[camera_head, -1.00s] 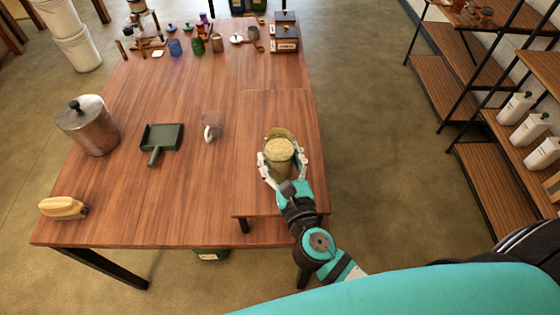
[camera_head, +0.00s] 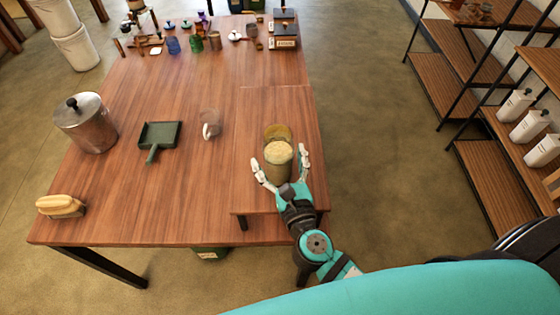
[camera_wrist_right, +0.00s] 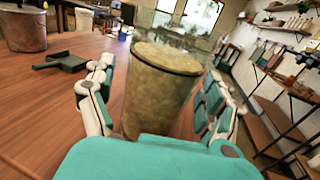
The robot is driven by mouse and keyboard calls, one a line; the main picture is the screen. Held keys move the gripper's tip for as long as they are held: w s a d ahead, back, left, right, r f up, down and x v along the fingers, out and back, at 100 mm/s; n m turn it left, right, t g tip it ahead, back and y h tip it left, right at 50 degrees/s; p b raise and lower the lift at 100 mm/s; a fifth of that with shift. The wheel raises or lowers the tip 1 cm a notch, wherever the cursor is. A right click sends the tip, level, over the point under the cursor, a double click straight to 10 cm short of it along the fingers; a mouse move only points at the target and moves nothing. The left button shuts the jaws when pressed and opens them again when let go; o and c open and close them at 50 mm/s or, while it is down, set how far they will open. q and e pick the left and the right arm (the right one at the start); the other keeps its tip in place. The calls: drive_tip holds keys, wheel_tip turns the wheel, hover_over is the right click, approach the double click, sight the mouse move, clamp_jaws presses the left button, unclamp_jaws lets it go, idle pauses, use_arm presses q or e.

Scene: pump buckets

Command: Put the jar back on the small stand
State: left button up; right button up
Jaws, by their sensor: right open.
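The jar (camera_head: 279,163) is clear glass, filled with a pale grainy content. It stands upright on the small stand (camera_head: 262,105), a low wooden platform at the right side of the table. My right gripper (camera_head: 280,157) is open around the jar, with one finger on each side and a gap showing on both sides. In the right wrist view the jar (camera_wrist_right: 160,95) rises between the spread fingers, and its base is hidden by my gripper. My left gripper is not in view.
Several small items line the table's far end.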

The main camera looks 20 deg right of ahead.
drive_tip(key=shift+r, duration=0.2)
drive_tip(key=s+b, duration=0.4)
drive_tip(key=s, duration=0.8)
